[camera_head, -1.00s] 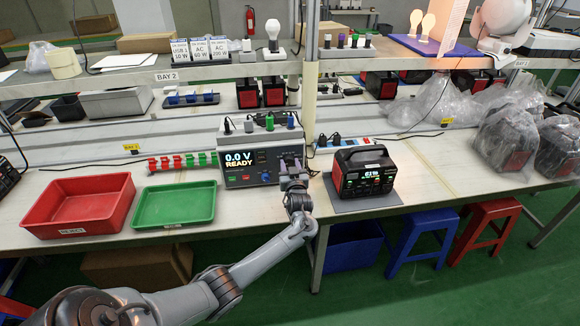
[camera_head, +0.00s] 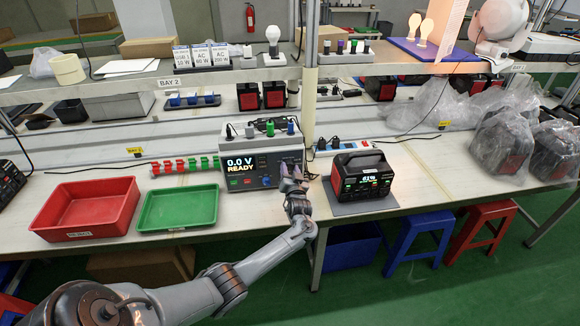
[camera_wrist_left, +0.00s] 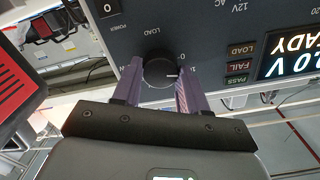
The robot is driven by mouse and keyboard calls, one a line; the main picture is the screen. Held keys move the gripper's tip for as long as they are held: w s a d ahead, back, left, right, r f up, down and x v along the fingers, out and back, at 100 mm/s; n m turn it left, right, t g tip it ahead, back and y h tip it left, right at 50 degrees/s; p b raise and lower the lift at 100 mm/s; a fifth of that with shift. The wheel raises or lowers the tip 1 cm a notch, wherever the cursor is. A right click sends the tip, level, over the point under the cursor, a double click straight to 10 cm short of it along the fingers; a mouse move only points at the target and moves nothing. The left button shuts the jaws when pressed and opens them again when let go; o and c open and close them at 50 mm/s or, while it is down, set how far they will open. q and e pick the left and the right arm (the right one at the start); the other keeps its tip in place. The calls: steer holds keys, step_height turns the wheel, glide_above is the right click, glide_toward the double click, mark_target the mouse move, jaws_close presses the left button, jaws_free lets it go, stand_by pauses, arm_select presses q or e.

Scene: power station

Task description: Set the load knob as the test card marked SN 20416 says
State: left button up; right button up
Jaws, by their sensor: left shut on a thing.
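The tester (camera_head: 235,183) stands on the bench with a lit display reading 0.0 V READY. Its black load knob (camera_wrist_left: 160,72) shows in the left wrist view beside the word LOAD; its white mark points right in that picture. My left gripper (camera_head: 291,182) is at the right of the tester's front and hides the knob in the head view. In the left wrist view its two purple fingers (camera_wrist_left: 155,88) are shut on the knob, one on each side. Several white cards (camera_head: 200,58) stand on the shelf; I cannot read any SN number. My right gripper is not in view.
A power station (camera_head: 362,178) sits on a grey mat right of the tester. A red tray (camera_head: 85,228) and a green tray (camera_head: 178,225) lie to the left. Bagged units (camera_head: 505,140) crowd the right end. Blue and red stools (camera_head: 415,225) stand below the bench front.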

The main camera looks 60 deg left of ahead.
arm_select(q)
steer(key=shift+m+p, duration=0.9)
steer(key=shift+m, duration=0.6)
steer(key=o, duration=1.1)
steer(key=shift+c, duration=0.2)
steer(key=shift+s+d+p, duration=0.2)
steer(key=shift+d+p, duration=0.1)
steer(key=shift+d, duration=0.2)
steer(key=p+v, duration=0.2)
steer(key=v, duration=0.7)
steer(key=shift+d, duration=0.35)
steer(key=shift+s+f, duration=0.1)
steer(key=shift+s, duration=0.05)
